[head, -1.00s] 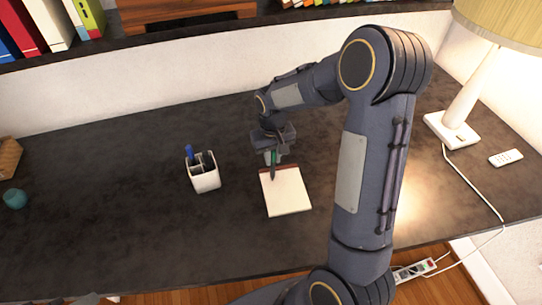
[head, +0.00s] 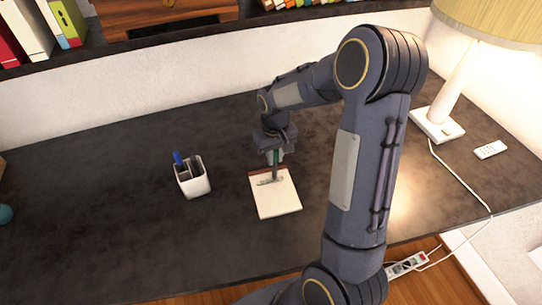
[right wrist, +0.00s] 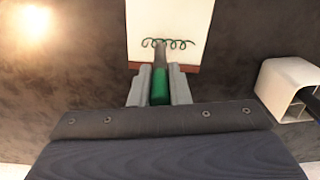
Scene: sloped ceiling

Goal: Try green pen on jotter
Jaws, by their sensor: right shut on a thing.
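My right gripper (head: 275,153) is shut on the green pen (head: 276,160), which points down at the jotter (head: 278,204). In the right wrist view the green pen (right wrist: 160,88) sits between the two grey fingers. Its grey front end reaches the jotter page (right wrist: 168,18) at a dark green looping scribble. The scribble (head: 269,183) also shows near the jotter's brown top edge in the head view. I cannot tell whether the tip touches the paper. My left gripper is not in view.
A lamp (head: 438,122) and a white remote (head: 490,150) are at the right. A teal object (head: 4,214) is at the left edge. The dark desk (head: 95,190) is clear between.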

